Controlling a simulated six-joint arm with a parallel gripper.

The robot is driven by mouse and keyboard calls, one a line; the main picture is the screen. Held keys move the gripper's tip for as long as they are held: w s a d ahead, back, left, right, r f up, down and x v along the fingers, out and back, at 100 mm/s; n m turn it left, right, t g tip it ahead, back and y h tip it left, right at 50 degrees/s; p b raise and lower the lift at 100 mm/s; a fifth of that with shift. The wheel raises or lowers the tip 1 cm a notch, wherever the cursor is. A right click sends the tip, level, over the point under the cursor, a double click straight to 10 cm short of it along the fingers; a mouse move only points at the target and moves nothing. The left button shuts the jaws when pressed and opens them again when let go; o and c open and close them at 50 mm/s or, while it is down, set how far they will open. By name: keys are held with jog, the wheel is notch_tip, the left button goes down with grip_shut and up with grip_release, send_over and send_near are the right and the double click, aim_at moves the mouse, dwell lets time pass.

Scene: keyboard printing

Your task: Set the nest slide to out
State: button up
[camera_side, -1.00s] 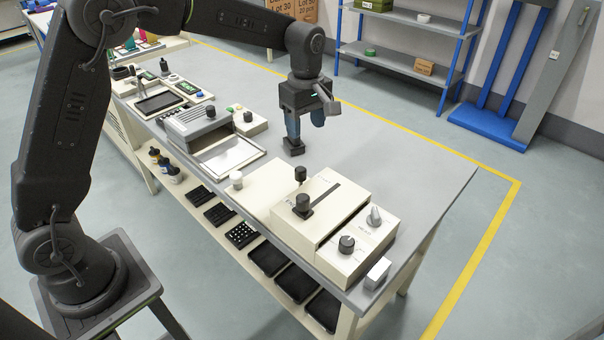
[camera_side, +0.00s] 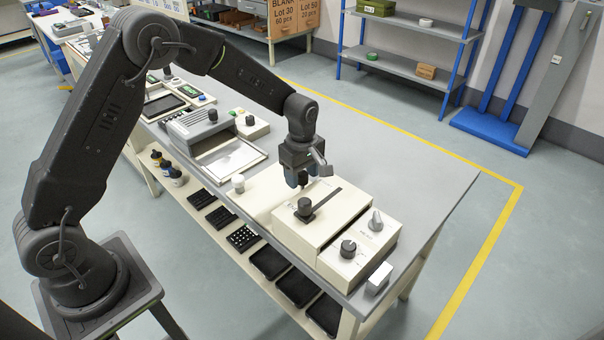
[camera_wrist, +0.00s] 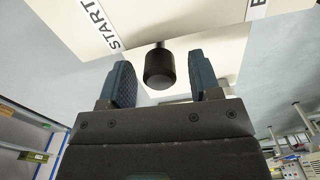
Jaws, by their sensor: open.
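A cream machine (camera_side: 322,222) stands on the bench, with a black knob (camera_side: 305,207) at the near end of a dark slot in its top. A low cream plate (camera_side: 265,188) joins its left side. My gripper (camera_side: 297,182) is low over the plate's far end, hiding the black knob seen there earlier. In the wrist view a black cylindrical knob (camera_wrist: 159,68) stands between the open fingers of my gripper (camera_wrist: 162,80), with gaps on both sides. I cannot tell from labels which part is the nest slide.
The bench top (camera_side: 420,175) behind and right is clear.

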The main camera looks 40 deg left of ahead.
jog(key=shift+f, duration=0.1)
jog(key=shift+c, duration=0.4)
grip_shut()
